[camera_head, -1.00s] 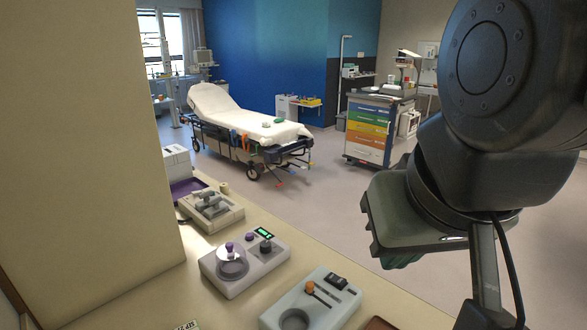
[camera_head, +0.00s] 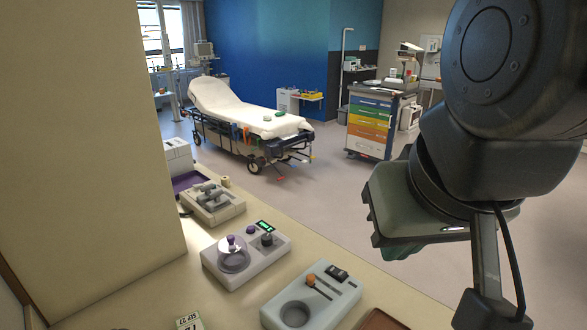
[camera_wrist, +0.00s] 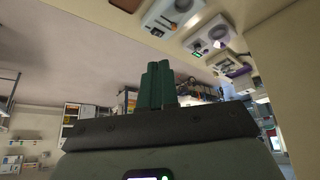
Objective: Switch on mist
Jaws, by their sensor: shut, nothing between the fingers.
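A pale grey unit with a round clear-lidded bowl (camera_head: 234,256), purple knobs, a black knob and a lit green display (camera_head: 265,226) sits on the counter. In front of it is a pale unit with a round well, an orange-tipped lever (camera_head: 312,280) and a black rocker switch (camera_head: 337,272). No mist label is readable, so I cannot tell which control is for mist. Both units also show upside down in the wrist view, the display unit (camera_wrist: 208,38) and the lever unit (camera_wrist: 172,14). My gripper (camera_wrist: 155,80) has its green fingers together, empty, in the air right of the counter, touching nothing.
A third grey unit (camera_head: 213,204), a purple tray (camera_head: 190,183) and a white box stand farther along the counter (camera_head: 130,300). A beige wall panel borders the left. A stretcher (camera_head: 250,120) and a drawer cart (camera_head: 370,125) stand on the floor beyond, with open floor between.

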